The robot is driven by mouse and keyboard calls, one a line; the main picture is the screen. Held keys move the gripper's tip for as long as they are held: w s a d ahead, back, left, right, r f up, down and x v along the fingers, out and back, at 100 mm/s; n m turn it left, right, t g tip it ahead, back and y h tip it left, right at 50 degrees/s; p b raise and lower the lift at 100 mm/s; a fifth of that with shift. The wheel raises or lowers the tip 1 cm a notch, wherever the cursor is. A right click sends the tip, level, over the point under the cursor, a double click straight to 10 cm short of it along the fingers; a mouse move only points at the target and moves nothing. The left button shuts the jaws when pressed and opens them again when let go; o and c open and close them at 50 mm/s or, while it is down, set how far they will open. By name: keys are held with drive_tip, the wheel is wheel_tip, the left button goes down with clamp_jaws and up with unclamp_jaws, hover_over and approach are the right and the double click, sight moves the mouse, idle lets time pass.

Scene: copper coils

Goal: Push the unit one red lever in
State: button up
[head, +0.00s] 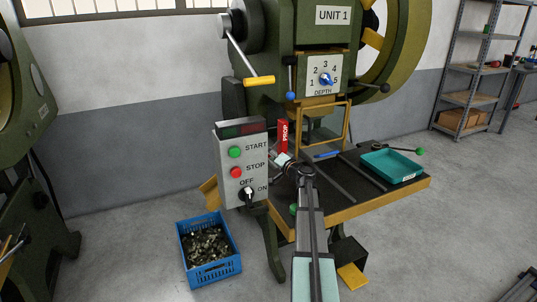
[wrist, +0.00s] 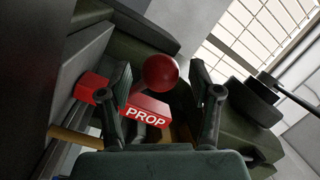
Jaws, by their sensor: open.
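The unit one machine (head: 320,50) is a green press with a "UNIT 1" plate. In the wrist view a red ball knob (wrist: 160,72) shows ahead of my gripper (wrist: 157,92), between its two spread fingers in the picture. Whether they touch it is unclear, and the knob's shaft is mostly hidden. A red block marked PROP (wrist: 146,110) lies just below the knob in that view. In the head view the PROP piece (head: 283,136) stands upright beside the control box, and my gripper (head: 282,160) is close below it. I cannot make out the red knob there.
The control box (head: 241,160) with START and STOP buttons stands close left of my gripper. A teal tray (head: 391,166) sits on the dark bench (head: 345,190) at right. A blue crate of metal scraps (head: 208,248) stands on the floor. A yellow-handled lever (head: 258,80) sticks out above.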

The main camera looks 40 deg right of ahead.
sight(275, 145)
drive_tip(key=shift+w, duration=0.6)
clamp_jaws()
drive_tip(key=shift+d+f+b, duration=0.1)
drive_tip(key=shift+d+b, duration=0.25)
drive_tip(key=d+b, duration=0.1)
drive_tip(key=d, duration=0.1)
drive_tip(key=s+d+b, duration=0.1)
drive_tip(key=d+b, duration=0.1)
drive_tip(key=shift+s+d+r, duration=0.1)
drive_tip(key=shift+d+r, duration=0.1)
drive_tip(key=shift+d, duration=0.1)
unclamp_jaws()
drive_tip(key=shift+d, duration=0.15)
